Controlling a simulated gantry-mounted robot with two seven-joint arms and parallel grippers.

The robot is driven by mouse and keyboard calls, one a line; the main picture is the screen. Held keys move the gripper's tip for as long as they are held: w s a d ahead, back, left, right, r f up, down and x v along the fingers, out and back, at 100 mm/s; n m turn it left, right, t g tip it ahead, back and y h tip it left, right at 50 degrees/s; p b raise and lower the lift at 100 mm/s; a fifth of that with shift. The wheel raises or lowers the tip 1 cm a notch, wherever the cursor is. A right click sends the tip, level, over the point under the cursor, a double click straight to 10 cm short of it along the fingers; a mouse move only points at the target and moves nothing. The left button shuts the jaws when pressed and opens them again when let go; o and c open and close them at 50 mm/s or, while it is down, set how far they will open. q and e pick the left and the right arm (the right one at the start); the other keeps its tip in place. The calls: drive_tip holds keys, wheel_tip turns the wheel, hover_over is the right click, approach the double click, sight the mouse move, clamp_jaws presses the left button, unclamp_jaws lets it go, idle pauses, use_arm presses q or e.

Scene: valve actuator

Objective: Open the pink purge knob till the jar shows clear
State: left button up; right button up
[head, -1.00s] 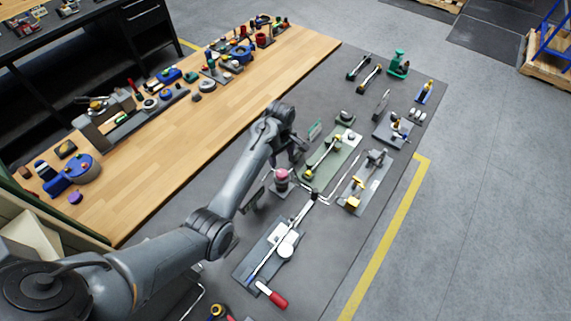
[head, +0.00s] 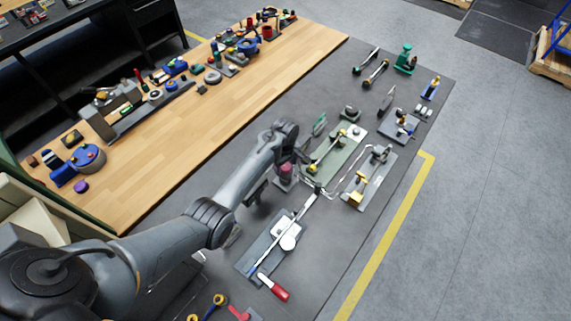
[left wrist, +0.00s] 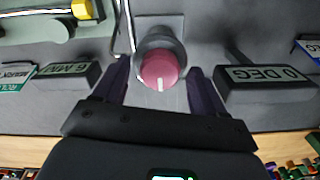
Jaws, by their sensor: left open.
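The pink purge knob (head: 286,170) is partly hidden by my left gripper in the head view. In the left wrist view the round pink knob (left wrist: 160,70) has a white mark near its lower rim and sits on a dark grey cylindrical body. My left gripper (left wrist: 159,80) is open, with one dark finger on each side of the knob. I cannot pick out the jar with certainty. My right gripper is not in view.
A "0 DEG" block (left wrist: 265,78) stands right of the fingers and a "6 MM" block (left wrist: 66,74) left. A green plate (head: 325,170) with a yellow-tipped lever lies close by.

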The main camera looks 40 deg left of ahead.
use_arm(q)
drive_tip(key=shift+c, duration=0.3)
drive_tip(key=c, duration=1)
